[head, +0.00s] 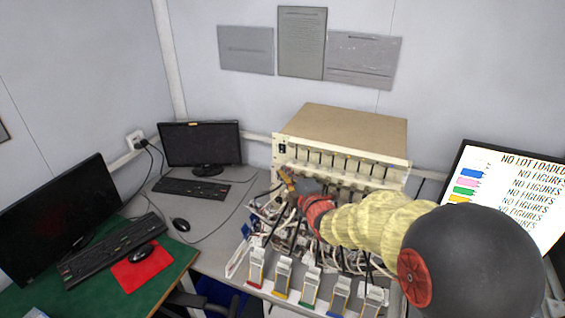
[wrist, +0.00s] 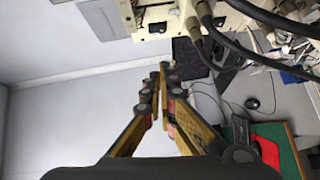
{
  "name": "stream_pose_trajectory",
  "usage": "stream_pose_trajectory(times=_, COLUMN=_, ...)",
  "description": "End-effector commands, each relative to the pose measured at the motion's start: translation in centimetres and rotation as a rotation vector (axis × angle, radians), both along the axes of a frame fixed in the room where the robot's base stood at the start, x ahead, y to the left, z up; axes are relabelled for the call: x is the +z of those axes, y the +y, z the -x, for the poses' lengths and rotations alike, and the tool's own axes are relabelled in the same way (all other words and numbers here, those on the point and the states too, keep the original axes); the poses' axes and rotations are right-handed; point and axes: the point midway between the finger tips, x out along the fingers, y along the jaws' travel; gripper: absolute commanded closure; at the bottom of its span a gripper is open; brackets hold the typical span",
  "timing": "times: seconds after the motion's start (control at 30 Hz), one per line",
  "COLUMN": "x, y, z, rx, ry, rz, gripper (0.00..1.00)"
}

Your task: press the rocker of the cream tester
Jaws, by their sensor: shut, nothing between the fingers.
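The cream tester (head: 340,122) stands at the back of the desk, with a tan top and a cream front full of black-clipped channels. A small black rocker (head: 282,147) sits at the left end of its front panel. My gripper (head: 286,175) is shut and empty, with its tips just below the rocker and near the front panel; a gap seems to remain. In the wrist view the shut fingertips (wrist: 165,68) point toward the tester's panel (wrist: 150,14) at the top. A small dark part on that panel (wrist: 157,28) looks like the rocker. My arm hides part of the tester's lower front.
Cables crowd the area below the tester. Several pouch cells with coloured bases (head: 311,285) stand in a row in front. A monitor (head: 200,143) and keyboard (head: 190,188) are to the left, and a lit screen (head: 510,190) is to the right.

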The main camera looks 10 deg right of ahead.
Motion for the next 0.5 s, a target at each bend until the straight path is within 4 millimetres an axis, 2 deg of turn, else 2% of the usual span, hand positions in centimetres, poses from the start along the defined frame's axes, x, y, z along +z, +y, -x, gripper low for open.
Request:
stream_pose_trajectory(times=0.17, x=-0.4, y=0.5, z=-2.2, rx=0.002, ry=0.003, rz=-0.001, gripper=1.00)
stream_pose_trajectory(times=0.5, x=-1.0, y=1.4, z=-8.0, rx=0.001, ry=0.002, rz=-0.001, gripper=1.00)
